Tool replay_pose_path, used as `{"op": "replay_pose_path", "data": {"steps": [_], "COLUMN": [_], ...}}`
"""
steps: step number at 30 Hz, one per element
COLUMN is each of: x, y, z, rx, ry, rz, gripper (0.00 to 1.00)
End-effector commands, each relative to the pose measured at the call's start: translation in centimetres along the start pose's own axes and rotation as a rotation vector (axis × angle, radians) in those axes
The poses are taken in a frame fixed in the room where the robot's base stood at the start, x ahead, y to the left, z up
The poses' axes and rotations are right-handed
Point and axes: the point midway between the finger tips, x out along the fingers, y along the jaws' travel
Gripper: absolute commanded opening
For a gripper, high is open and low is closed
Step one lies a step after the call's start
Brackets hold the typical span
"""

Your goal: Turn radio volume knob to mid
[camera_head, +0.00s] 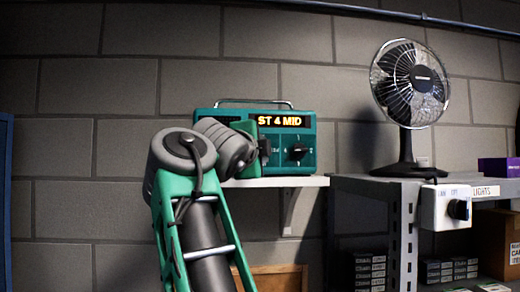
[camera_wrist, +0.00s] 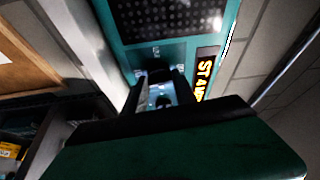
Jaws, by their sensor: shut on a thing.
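The teal radio (camera_head: 221,121) stands on a white wall shelf, and its front also shows in the wrist view (camera_wrist: 135,53). Its lit orange display (camera_head: 281,121) reads "ST 4 MID"; in the wrist view the display (camera_wrist: 206,72) is partly cut off by my gripper. My gripper (camera_head: 264,150) is at the radio's front, below the display. In the wrist view my gripper (camera_wrist: 160,85) is shut on a dark knob (camera_wrist: 158,72), taken as the volume knob, mostly hidden between the fingers. Its pointer cannot be read. Another black knob (camera_head: 297,152) is free to the right.
The shelf (camera_head: 311,181) ends just right of the radio. A metal rack (camera_head: 385,186) beside it carries a black fan (camera_head: 405,100), and a white switch box with a black knob (camera_head: 459,210) is on its front. Boxes sit lower right.

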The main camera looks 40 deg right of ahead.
Motion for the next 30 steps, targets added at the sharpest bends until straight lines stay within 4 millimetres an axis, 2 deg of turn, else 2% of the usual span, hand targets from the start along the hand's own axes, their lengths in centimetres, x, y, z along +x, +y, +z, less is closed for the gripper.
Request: {"op": "replay_pose_path", "data": {"steps": [7, 8, 15, 23, 26, 30], "x": [0.0, 0.0, 0.0, -0.2, -1.3, -4.2], "y": [-0.1, -0.1, -0.1, 0.0, 0.0, 0.0], "z": [-0.1, -0.1, -0.1, 0.0, 0.1, 0.2], "rx": [0.001, 0.001, 0.0, 0.0, 0.002, 0.003], "ry": [0.002, 0.002, 0.001, 0.0, -0.003, -0.008], "rz": [-0.003, -0.003, -0.002, -0.002, -0.004, -0.005], "gripper": [0.0, 0.35, 0.55, 0.55, 0.55, 0.55]}}
